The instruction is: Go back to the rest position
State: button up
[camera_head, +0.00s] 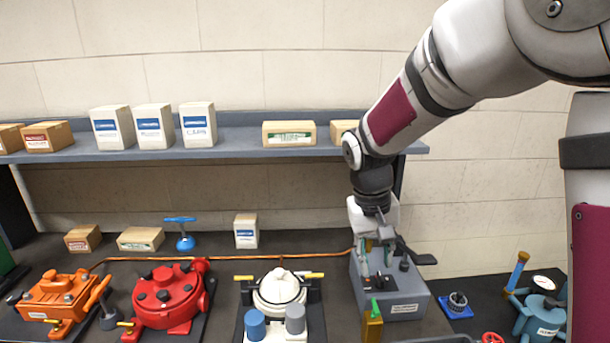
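My gripper (377,272) hangs at the end of my arm, pointing down over the grey box-shaped unit (404,308) on the bench right of centre. The fingers show small and dark in front of this unit, and it is unclear whether they touch it. I cannot tell whether they are open or shut, or whether they hold anything. A yellow block with a green top (372,325) stands just below the fingers. No marked rest position is visible.
A shelf (240,141) with several boxes runs behind the bench, left of my arm. An orange motor (58,297), a red motor (167,296) and a white motor (280,290) stand left of my gripper. A blue device (541,318) stands at right. An orange cable (225,258) crosses the bench.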

jog(key=s+r+t, duration=0.1)
jog(key=s+r, duration=0.3)
jog(key=s, duration=0.3)
jog(key=s+d+r+t+y, duration=0.1)
jog(key=s+r+t, duration=0.1)
jog(key=s, duration=0.5)
jog(key=s+d+r+t+y, duration=0.1)
jog(key=s+r+t, duration=0.1)
jog(key=s+r, duration=0.3)
jog(key=shift+s+r+b, duration=0.3)
jog(key=shift+s+b, duration=0.15)
jog(key=shift+s, duration=0.8)
